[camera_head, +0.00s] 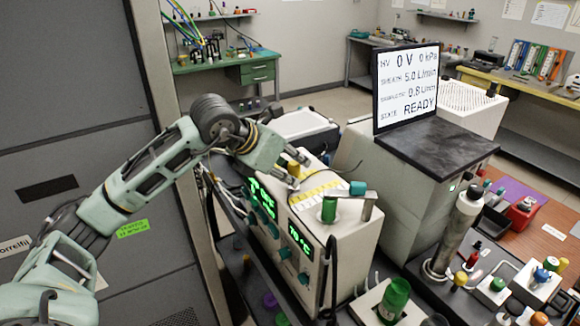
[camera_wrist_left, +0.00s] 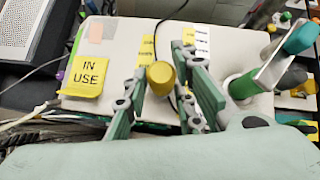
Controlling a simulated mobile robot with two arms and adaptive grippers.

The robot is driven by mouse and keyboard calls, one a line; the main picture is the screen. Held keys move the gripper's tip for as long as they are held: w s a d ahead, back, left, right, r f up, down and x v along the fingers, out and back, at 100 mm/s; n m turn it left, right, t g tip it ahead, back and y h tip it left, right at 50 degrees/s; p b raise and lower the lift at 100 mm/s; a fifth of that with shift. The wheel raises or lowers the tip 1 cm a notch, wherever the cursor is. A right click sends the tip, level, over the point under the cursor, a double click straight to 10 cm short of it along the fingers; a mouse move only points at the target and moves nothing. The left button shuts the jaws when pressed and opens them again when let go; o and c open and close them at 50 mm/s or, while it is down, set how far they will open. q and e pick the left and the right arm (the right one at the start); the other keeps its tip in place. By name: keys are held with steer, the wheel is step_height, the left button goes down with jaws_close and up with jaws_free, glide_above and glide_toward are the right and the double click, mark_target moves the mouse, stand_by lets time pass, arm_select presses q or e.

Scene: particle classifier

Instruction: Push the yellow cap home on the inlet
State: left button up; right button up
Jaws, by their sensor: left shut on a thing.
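My left gripper (camera_head: 290,172) is above the top of the beige instrument (camera_head: 345,225), its arm reaching in from the left. It is shut on the yellow cap (camera_head: 294,168). In the left wrist view the yellow cap (camera_wrist_left: 161,76) shows between the two green-grey fingers, near their tips. I cannot tell whether the cap's underside touches anything, as the fingers hide part of it. I cannot make out the inlet with certainty; a grey metal cylinder (camera_head: 468,200) stands upright at the right. My right gripper is not in view.
A green part (camera_head: 328,210) and a grey bracket (camera_head: 368,206) with a teal end stand on the instrument top near the gripper. A screen (camera_head: 406,85) reading READY stands behind a dark slab (camera_head: 437,150). A yellow IN USE note (camera_wrist_left: 87,75) shows in the wrist view.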

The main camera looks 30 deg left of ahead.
arm_select(q)
steer(key=shift+f+b, duration=0.55)
steer(key=shift+f, duration=0.05)
steer(key=shift+f+b, duration=0.3)
steer(key=shift+f, duration=0.1)
steer(key=o, duration=1.1)
steer(key=v, duration=1.2)
